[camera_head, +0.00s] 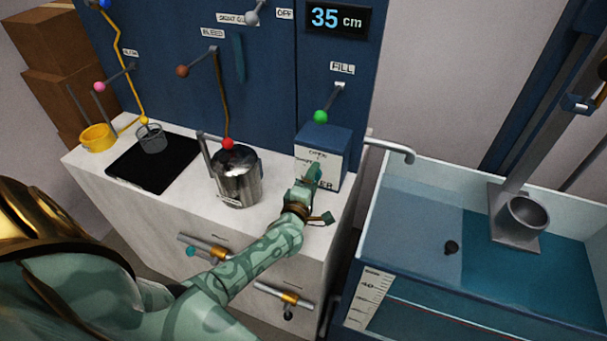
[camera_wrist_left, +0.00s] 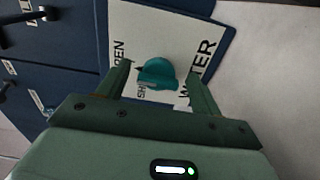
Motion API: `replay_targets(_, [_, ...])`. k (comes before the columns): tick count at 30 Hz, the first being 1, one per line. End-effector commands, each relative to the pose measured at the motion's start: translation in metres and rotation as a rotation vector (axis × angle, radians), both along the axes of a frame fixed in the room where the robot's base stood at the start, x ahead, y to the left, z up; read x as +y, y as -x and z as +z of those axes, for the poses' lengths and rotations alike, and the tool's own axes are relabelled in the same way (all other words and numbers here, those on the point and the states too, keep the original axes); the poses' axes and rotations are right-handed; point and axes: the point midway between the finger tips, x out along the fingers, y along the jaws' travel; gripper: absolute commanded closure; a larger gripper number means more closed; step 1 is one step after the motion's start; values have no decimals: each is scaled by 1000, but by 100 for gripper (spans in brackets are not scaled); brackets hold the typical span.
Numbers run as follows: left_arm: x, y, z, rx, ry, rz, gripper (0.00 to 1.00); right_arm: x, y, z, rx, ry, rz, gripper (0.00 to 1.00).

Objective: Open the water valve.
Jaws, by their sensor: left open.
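The water valve is a teal knob (camera_wrist_left: 157,73) on the pale front plate (camera_wrist_left: 196,33) of a blue box (camera_head: 328,137). The plate carries the words OPEN, SHUT and WATER, partly covered. In the left wrist view my left gripper (camera_wrist_left: 159,69) is open, with one finger on each side of the knob. I cannot tell whether the fingers touch it. In the head view the left gripper (camera_head: 308,186) is at the box front and hides most of the knob. My right gripper is not in view.
The white counter (camera_head: 265,205) holds a metal jug (camera_head: 236,180), a black pad (camera_head: 152,170) with a small clear beaker (camera_head: 152,138), and a yellow cup (camera_head: 97,137). A spout (camera_head: 395,147) reaches over the blue tank (camera_head: 395,225) at right. A display (camera_head: 338,19) reads 35 cm.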

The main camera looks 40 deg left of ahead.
Motion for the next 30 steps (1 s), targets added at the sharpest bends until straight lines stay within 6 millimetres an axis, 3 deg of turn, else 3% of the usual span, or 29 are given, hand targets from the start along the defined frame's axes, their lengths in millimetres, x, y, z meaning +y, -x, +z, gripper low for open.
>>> replay_targets(12, [-24, 102, 1, 5, 1, -1, 35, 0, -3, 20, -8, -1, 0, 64])
replay_targets(16, [-31, 128, 0, 4, 0, -1, 35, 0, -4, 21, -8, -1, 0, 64])
replay_targets(21, [-35, 147, 0, 3, -1, -1, 35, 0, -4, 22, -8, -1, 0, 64])
replay_targets(30, [-36, 151, 0, 1, -1, 0, 35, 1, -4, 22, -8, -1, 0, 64])
